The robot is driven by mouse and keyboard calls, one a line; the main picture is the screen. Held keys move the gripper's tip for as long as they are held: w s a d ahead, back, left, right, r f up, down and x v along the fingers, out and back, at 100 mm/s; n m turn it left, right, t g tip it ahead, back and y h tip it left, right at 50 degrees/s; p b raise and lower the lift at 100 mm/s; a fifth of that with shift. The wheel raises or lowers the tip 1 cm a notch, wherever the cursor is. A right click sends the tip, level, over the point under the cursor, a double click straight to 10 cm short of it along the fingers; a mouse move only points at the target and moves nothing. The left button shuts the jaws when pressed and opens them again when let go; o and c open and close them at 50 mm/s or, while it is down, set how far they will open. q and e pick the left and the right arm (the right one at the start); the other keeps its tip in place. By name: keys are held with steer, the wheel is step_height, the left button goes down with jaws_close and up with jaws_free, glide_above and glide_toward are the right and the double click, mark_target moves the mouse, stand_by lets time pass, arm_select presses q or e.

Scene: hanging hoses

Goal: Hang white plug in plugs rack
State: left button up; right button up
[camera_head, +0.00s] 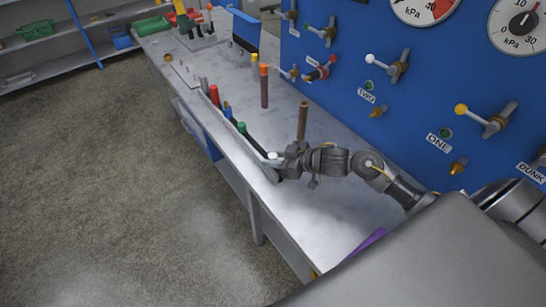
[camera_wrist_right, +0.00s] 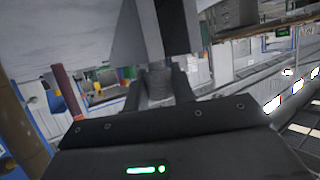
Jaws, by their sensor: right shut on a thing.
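The plugs rack (camera_head: 250,148) is a long grey rail along the table's left edge. Red (camera_head: 214,95), blue (camera_head: 227,109) and green (camera_head: 242,128) plugs stand in it. The white plug's tip (camera_head: 273,155) shows at the rack's near end, beside my right gripper (camera_head: 284,161). My right gripper is shut on the plug. In the right wrist view, a grey ribbed piece (camera_wrist_right: 157,86) sits between its fingers, under a large grey block. Whether the plug is seated in the rack is hidden. My left gripper is not in view.
A brown post (camera_head: 303,121) and an orange-topped post (camera_head: 264,86) stand on the table (camera_head: 310,215). A blue panel (camera_head: 420,125) with valves and gauges rises at the right. A purple item (camera_head: 366,242) lies at the near edge. The table's middle is mostly clear.

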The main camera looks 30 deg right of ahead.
steer(key=shift+f, duration=0.35)
steer(key=o, duration=1.1)
steer(key=shift+s, duration=0.1)
steer(key=shift+c, duration=0.2)
steer(key=shift+d, duration=0.1)
steer(key=b+v, duration=0.1)
steer(key=v, duration=0.9)
steer(key=shift+s+r, duration=0.3)
steer(key=shift+s, duration=0.05)
steer(key=shift+w, duration=0.1)
